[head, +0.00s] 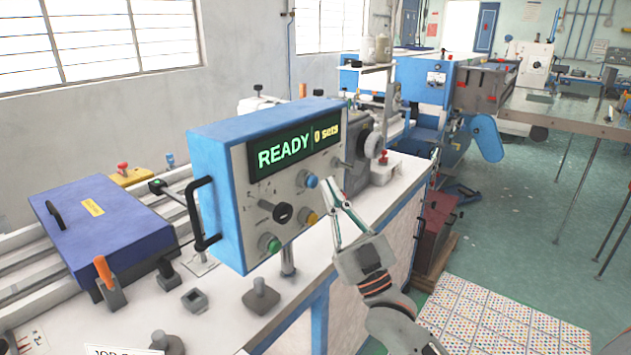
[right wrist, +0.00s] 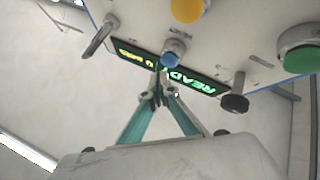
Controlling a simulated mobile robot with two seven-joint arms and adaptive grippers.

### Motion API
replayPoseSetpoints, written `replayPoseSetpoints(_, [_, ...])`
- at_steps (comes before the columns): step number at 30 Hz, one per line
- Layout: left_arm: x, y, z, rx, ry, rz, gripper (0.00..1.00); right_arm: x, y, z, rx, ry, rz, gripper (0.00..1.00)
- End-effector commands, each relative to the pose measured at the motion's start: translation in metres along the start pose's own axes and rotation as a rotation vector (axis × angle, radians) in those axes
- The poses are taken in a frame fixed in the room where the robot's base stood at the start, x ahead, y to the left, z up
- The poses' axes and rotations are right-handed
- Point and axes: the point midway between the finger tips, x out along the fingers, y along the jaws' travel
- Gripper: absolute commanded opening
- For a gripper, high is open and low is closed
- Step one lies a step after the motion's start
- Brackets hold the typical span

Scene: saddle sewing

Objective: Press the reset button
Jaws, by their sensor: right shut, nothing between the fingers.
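The blue and white control box (head: 218,205) stands on the bench, its display (head: 293,151) reading "READY" and "0 sets". Its front has a blue button (head: 311,181), a yellow button (head: 313,218) and a green button (head: 270,244). No label shows which is the reset button. My right gripper (head: 327,184) is shut and empty, its tips just right of the blue button. In the right wrist view the fingertips (right wrist: 158,78) are close to the blue button (right wrist: 173,54); I cannot tell if they touch. My left gripper is not in view.
A black knob (head: 283,212) and small levers are also on the panel. A blue case (head: 103,225) lies left of the box. Small fixtures (head: 261,296) stand on the white bench in front.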

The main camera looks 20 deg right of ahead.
Motion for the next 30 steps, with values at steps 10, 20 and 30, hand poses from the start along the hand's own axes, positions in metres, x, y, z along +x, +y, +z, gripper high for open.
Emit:
replayPoseSetpoints(10, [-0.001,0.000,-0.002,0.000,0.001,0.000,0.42,-0.003,0.002,-0.001,-0.001,-0.001,0.000,0.00])
replayPoseSetpoints(20, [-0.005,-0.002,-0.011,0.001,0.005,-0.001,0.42,-0.023,0.017,-0.017,-0.001,-0.001,-0.001,0.00])
replayPoseSetpoints(30, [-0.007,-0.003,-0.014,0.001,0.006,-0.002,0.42,-0.035,0.025,-0.025,-0.001,0.000,0.000,0.00])
